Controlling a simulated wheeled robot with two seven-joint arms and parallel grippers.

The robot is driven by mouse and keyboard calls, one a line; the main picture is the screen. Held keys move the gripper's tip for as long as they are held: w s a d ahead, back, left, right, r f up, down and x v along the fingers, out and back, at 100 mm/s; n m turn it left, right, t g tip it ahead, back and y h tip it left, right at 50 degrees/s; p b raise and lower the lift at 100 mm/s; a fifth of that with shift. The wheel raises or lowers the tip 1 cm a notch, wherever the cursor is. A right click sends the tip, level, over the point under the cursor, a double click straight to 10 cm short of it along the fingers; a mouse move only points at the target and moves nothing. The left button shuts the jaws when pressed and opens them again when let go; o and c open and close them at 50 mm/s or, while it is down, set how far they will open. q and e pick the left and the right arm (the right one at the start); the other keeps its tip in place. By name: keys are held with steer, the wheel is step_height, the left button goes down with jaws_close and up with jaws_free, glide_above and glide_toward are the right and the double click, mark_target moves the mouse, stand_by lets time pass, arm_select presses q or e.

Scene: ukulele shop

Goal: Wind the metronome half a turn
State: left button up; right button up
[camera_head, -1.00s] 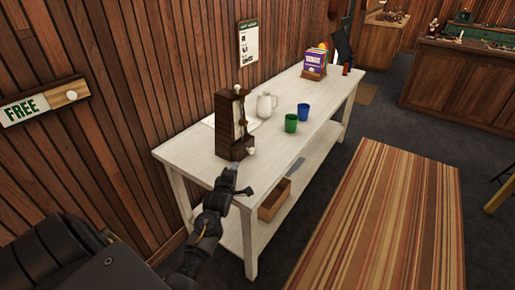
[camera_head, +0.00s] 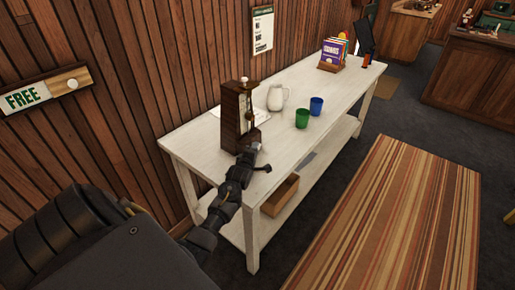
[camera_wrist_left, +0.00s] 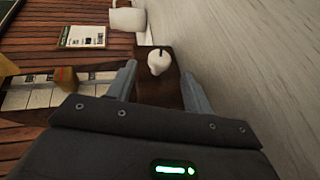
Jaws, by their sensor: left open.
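The metronome (camera_head: 234,122), a dark wooden case with a pale scale front, stands upright near the close end of the white table (camera_head: 195,150). My left gripper (camera_head: 252,154) is at its lower side, at the table's near edge. In the left wrist view the white winding key (camera_wrist_left: 158,63) sticks out from the dark wooden case (camera_wrist_left: 158,93). My left gripper's open fingers (camera_wrist_left: 160,82) lie on either side of the key, with visible gaps. In the head view the gripper mostly hides the key. My right gripper is in neither view.
A white pitcher (camera_head: 277,97), a green cup (camera_head: 302,118) and a blue cup (camera_head: 316,106) stand beyond the metronome. A book holder (camera_head: 333,56) is at the far end. A wooden box (camera_head: 280,195) sits on the lower shelf. The plank wall runs close behind.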

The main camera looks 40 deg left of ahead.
arm_select(q)
steer(key=x, duration=0.3)
steer(key=shift+w+a, duration=0.1)
steer(key=shift+w, duration=0.15)
steer(key=shift+w+a+f, duration=0.15)
steer(key=shift+w+a, duration=0.05)
steer(key=shift+w, duration=0.25)
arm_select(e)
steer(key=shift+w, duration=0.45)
arm_select(q)
steer(key=shift+c, duration=0.4)
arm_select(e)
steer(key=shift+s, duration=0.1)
